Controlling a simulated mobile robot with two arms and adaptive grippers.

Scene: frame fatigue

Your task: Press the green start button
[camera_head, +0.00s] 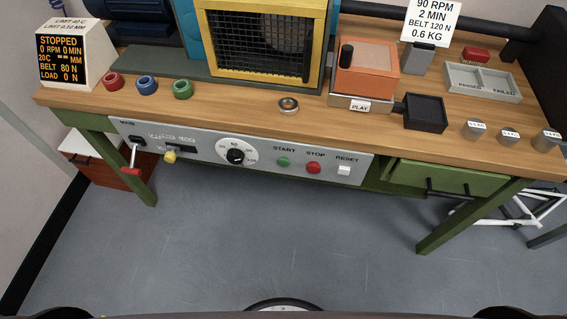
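The green start button (284,162) sits on the grey control panel (205,148) under the front edge of the bench, below the label START. The red stop button (313,168) is just right of it, and the white reset button (344,170) is further right. A black dial (235,156) is to its left. The display (63,59) reads STOPPED, 0 RPM, 0 MIN, belt 80 N, load 0 N. Neither of my grippers shows in the head view, and nothing covers the start button.
The wooden bench (232,98) carries red, blue and green rings, a metal ring (288,104), a yellow-framed cage (265,80), an orange box (366,70) and a black tray (425,113). A red-tipped lever (132,160) and yellow knob (170,157) protrude from the panel. The floor in front is clear.

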